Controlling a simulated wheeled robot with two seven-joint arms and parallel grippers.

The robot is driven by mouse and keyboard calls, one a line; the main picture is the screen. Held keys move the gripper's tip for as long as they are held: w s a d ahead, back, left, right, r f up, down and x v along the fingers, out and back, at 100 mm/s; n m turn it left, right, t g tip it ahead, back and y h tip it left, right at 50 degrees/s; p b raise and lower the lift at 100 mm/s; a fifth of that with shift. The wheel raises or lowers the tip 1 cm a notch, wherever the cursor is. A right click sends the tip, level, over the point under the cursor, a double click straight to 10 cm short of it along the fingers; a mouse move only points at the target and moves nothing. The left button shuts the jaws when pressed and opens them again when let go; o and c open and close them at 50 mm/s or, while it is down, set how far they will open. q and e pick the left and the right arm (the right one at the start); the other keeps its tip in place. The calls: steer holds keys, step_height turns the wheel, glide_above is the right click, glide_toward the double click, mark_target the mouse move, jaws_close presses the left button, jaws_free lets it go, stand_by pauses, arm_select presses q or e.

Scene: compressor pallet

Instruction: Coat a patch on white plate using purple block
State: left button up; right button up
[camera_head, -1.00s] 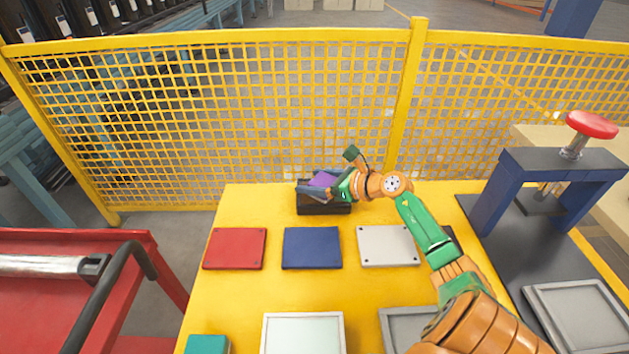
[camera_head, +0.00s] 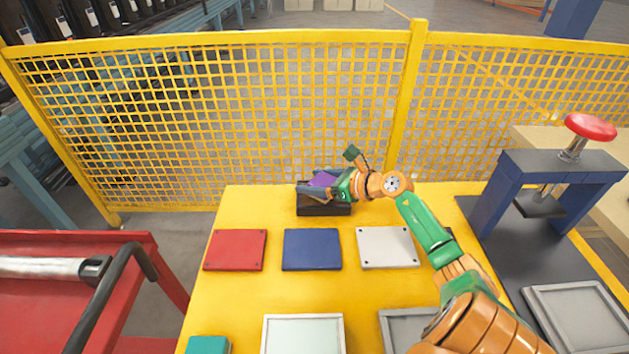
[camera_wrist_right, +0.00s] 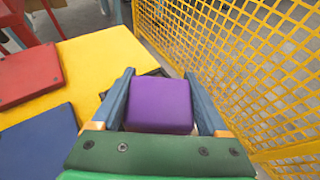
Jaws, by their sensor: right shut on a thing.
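The purple block (camera_wrist_right: 159,105) is between the two fingers of my right gripper (camera_wrist_right: 163,95) in the right wrist view, and the gripper is shut on it. In the head view the purple block (camera_head: 321,179) shows at a black holder (camera_head: 324,208) at the back of the yellow table, with my right gripper (camera_head: 318,187) beside it. I cannot tell whether the block still touches the holder. My left gripper is not in view.
A red plate (camera_head: 235,250) and a blue plate (camera_head: 312,249) lie in line with the white one. Framed panels (camera_head: 303,333) and a teal block (camera_head: 207,345) are nearer. A yellow mesh fence (camera_head: 220,110) stands behind the table. A blue press (camera_head: 560,165) stands at right.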

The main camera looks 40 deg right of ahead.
mark_target(315, 177)
step_height(315, 177, up, 7)
steer(key=p, duration=0.5)
steer(key=shift+f, duration=0.25)
